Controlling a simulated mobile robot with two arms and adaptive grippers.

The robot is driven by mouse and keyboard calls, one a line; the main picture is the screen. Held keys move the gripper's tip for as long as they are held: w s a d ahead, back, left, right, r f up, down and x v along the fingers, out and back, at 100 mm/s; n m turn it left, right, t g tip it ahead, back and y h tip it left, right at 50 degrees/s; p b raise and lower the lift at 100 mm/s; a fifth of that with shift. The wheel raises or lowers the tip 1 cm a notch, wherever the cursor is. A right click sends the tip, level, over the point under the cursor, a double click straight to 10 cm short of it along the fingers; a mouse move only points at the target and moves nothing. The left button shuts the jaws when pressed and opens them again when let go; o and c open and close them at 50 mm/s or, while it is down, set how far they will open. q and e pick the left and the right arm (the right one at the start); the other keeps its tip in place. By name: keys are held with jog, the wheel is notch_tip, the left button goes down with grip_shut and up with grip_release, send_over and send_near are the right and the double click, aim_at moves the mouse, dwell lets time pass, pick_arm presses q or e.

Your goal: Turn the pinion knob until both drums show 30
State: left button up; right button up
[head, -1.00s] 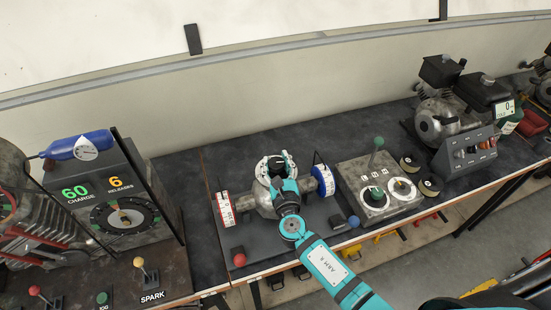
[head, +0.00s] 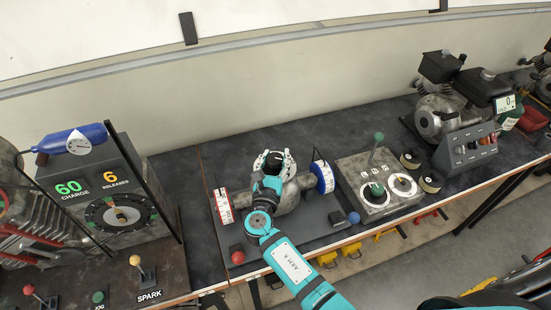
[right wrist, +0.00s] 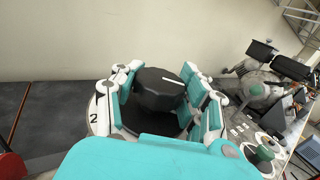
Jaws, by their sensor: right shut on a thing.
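The pinion knob (right wrist: 160,90) is black and faceted with a white line on top; it shows in the right wrist view. My right gripper (right wrist: 163,98) has its teal and white fingers closed on both sides of it. In the head view my right gripper (head: 270,172) comes down over the middle of the grey metal housing and hides most of the knob. The left drum (head: 224,206) is white and red with marks. The right drum (head: 323,176) is white with a blue rim. Their readings are too small to make out. My left gripper is not in view.
A red ball knob (head: 237,257) and a blue ball knob (head: 354,217) stand at the front of the unit. A grey dial box (head: 352,183) with a green-topped lever is to the right. A charge panel (head: 117,185) showing 60 and 6 is to the left.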

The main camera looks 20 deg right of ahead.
jog(key=shift+s+a+f, duration=0.1)
jog(key=shift+f, duration=0.25)
jog(key=o, duration=1.3)
jog(key=shift+r, duration=0.25)
jog(key=shift+c, duration=0.2)
jog(key=v, duration=1.2)
